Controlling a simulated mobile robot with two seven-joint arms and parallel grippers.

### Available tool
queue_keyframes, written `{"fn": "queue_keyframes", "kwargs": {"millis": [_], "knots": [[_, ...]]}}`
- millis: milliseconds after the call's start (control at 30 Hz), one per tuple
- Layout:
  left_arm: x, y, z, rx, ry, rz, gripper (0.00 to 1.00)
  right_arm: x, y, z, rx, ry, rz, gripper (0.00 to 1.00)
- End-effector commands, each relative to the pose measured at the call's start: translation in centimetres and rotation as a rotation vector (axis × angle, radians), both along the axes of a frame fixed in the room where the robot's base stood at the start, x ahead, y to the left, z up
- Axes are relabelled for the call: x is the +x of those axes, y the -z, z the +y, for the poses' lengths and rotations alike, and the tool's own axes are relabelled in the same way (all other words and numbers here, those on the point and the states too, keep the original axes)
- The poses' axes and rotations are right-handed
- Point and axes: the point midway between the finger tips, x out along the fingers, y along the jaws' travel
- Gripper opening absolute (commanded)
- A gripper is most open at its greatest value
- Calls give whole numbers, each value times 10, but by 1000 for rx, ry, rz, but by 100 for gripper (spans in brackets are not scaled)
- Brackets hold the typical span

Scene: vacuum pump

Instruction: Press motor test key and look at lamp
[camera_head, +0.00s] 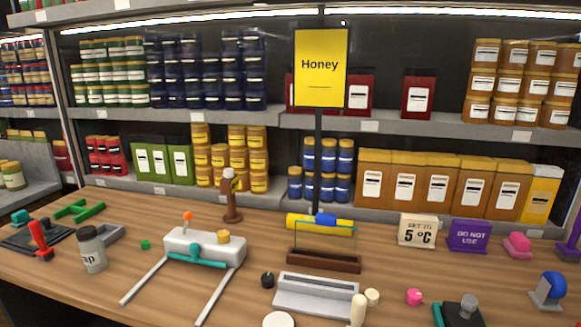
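A white box-shaped device (205,246) stands on the wooden table left of centre. A small orange ball (187,216) sits on a short stem at its back left. A yellow round knob (223,236) sits on its top right. A teal bar (196,256) runs along its front, and two pale rods reach from it toward the near edge. I cannot tell for certain which part is the motor test key or the lamp. No marking on the device is readable. Neither of my grippers is in view.
A grey lidded jar (91,249) and a red-handled tool (40,239) stand left. A brown stand with a clear panel (323,260) and a grey tray (316,295) are right of the device. A "SET TO 5 °C" sign (418,231) and a purple "DO NOT USE" sign (468,236) stand further right.

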Motion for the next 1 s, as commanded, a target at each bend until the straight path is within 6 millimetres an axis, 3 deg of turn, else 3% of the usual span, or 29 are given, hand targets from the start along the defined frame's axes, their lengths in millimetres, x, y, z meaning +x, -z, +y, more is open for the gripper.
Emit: {"fn": "queue_keyframes", "kwargs": {"millis": [33,167,1000], "knots": [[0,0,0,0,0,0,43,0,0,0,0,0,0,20],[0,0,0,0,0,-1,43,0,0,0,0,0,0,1],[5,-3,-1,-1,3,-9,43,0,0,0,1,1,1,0]]}}
